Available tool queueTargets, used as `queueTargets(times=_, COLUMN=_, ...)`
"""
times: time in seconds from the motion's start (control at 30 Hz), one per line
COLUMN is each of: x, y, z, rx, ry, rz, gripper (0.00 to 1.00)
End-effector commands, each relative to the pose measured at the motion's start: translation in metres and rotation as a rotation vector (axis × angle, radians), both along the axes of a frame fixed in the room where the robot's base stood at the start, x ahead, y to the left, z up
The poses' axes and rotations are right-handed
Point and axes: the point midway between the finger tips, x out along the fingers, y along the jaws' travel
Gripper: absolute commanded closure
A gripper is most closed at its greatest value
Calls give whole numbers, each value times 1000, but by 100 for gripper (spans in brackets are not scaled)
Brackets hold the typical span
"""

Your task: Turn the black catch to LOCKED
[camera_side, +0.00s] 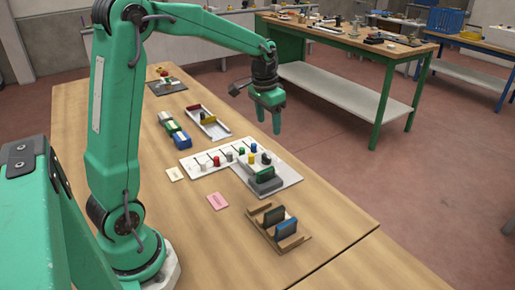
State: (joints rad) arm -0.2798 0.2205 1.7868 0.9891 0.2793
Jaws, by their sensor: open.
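A white board (285,181) lies on the wooden bench, with a row of small coloured knobs along it. A small black piece (266,157) near its right end looks like the black catch; its setting and any LOCKED mark are too small to read. A green piece in a grey holder (265,180) sits just in front of it on the board. My gripper (268,124) points down, open and empty, above and behind the board, apart from everything.
A wooden rack (264,234) with dark green and blue plates stands in front. A pink card (217,201) and a cream card (175,174) lie to the left. Coloured blocks (174,130) and a white tray (208,124) stand behind. The bench's right front is bare.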

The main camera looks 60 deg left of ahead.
Motion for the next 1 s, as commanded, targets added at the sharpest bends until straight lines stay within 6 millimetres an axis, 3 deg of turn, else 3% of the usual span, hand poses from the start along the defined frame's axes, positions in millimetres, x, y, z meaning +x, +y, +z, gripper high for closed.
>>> queueTargets(times=0.2, x=27, y=33, z=-39, rx=-13, ry=61, rz=3, gripper=40)
queueTargets(times=0.5, x=49, y=70, z=-89, rx=-34, ry=125, rz=1, gripper=40)
queueTargets(times=0.7, x=53, y=80, z=-103, rx=-40, ry=139, rz=1, gripper=40)
queueTargets(times=1.0, x=53, y=80, z=-107, rx=-41, ry=141, rz=0, gripper=40)
